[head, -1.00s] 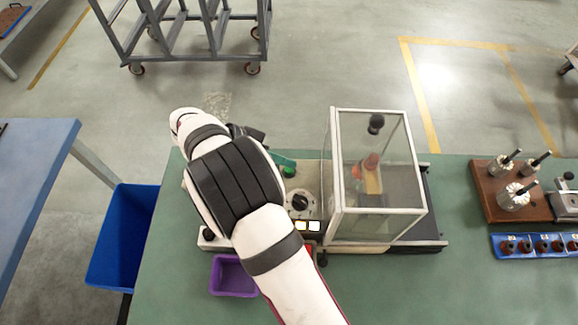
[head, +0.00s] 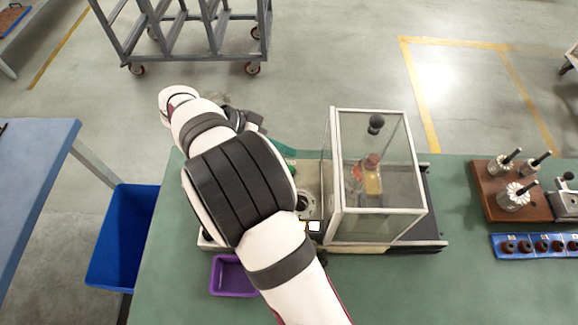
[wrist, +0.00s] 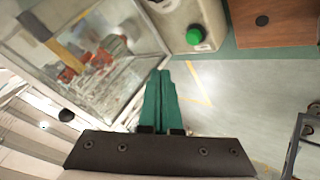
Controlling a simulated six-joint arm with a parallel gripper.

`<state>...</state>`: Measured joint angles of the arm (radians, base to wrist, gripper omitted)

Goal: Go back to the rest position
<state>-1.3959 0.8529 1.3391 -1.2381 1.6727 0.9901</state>
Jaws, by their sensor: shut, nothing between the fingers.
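My gripper (wrist: 162,100) shows in the wrist view with its two green fingers pressed together and nothing between them. In the head view my white and black arm reaches over the left part of the winding machine (head: 312,178), and the gripper is mostly hidden behind it, with a bit of green showing to its right. In the wrist view the machine's clear guard box (wrist: 85,50) is at upper left. A green button (wrist: 194,36) on the beige housing lies beyond the fingertips. The fingers look apart from the machine.
A purple tray (head: 228,290) sits at the bench front, and a blue bin (head: 120,245) stands left of the green bench (head: 400,290). A wooden block with armatures (head: 487,195) and a blue holder (head: 515,257) are at right. A grey cart (head: 195,50) stands on the floor behind.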

